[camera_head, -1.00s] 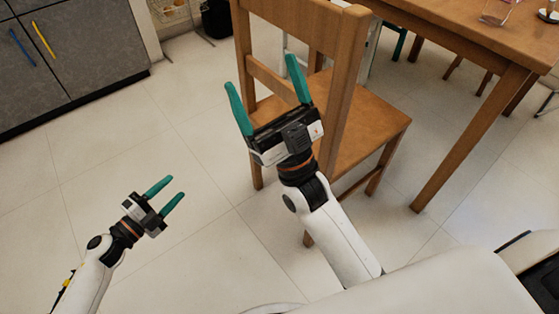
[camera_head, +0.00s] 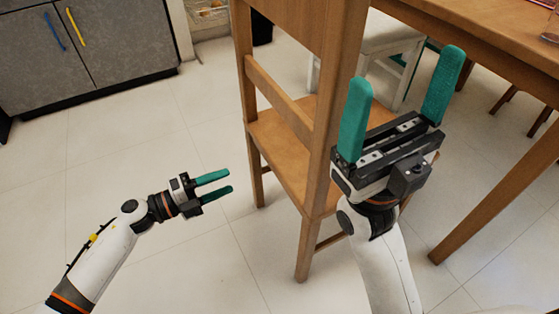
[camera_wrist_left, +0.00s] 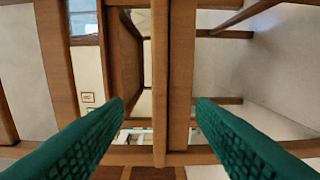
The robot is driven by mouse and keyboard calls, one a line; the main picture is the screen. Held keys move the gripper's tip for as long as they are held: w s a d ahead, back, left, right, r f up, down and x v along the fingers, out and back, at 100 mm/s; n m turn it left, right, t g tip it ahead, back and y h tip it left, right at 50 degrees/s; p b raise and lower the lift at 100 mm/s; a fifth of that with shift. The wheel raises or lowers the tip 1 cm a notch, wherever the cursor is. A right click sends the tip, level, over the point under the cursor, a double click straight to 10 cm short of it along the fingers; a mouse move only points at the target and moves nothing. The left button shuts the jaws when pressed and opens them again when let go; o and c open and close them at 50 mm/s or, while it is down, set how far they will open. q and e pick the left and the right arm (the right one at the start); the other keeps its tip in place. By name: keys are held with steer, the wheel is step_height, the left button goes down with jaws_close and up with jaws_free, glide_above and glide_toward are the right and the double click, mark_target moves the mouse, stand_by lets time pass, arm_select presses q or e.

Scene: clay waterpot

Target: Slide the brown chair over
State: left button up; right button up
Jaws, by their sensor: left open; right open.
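The brown chair (camera_head: 290,150) stands upright on the floor in the middle of the head view, its backrest nearer to me. My right gripper (camera_head: 405,72) is open, just right of the near back post, and hides part of the seat. I cannot tell whether it touches the chair. My left gripper (camera_head: 230,180) is open and empty, left of the chair and apart from it, its fingers pointing towards it. In the left wrist view wooden chair bars (camera_wrist_left: 181,80) appear ahead, between the two green fingers in the picture.
A wooden table (camera_head: 480,35) stands at the right, with its leg (camera_head: 495,195) near the chair. A white stool (camera_head: 390,40) is behind the chair. Grey cabinets (camera_head: 110,50) stand at the back left. The tiled floor on the left is clear.

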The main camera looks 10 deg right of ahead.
mark_target(271, 164)
arm_select(q)
steer(key=b+x, duration=0.1)
steer(key=x, duration=1.3)
steer(key=shift+w+d, duration=0.15)
steer(key=shift+d, duration=0.2)
steer(key=shift+c, duration=0.2)
jaws_close()
steer(key=shift+f, duration=0.1)
